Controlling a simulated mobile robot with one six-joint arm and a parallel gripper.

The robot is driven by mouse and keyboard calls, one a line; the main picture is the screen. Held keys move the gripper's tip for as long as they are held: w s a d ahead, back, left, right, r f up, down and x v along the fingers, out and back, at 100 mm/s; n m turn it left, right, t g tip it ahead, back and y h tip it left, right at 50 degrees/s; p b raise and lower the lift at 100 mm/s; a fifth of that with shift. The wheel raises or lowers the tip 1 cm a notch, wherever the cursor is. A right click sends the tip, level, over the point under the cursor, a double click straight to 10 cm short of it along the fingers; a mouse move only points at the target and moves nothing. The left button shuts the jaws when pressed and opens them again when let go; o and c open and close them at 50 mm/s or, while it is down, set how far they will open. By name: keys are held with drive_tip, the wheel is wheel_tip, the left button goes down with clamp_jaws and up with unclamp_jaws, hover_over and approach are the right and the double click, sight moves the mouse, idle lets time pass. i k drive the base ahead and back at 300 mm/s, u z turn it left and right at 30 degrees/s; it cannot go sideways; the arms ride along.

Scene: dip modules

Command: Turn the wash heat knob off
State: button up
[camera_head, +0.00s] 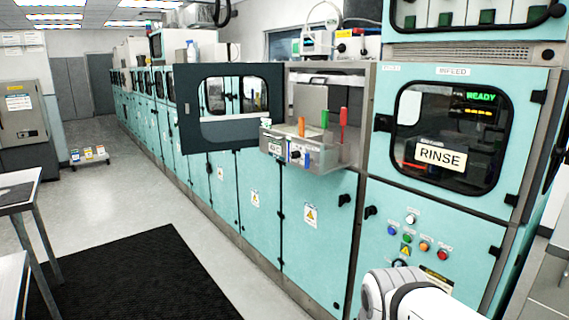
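No label reading "wash heat" is legible, so I cannot tell which control is that knob. The infeed machine's lower panel (433,215) has a white control (411,219), blue, green, orange and red buttons, and a dark round control (399,263) low down, partly behind my arm. A small control box (285,153) with a dark knob-like part (295,155) sits at the front of the open bay to the left. My white arm shows at the bottom right, in front of the lower panel. My gripper is not in view.
A dark-framed windowed door (190,130) stands open beside the bay, jutting toward the aisle. A RINSE sign (440,155) shows at the infeed window. A black mat (130,275) lies on the open floor; a table (18,205) stands left.

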sight(294, 155)
drive_tip(key=u, duration=0.35)
drive_tip(key=i, duration=1.1)
drive_tip(key=u, duration=0.15)
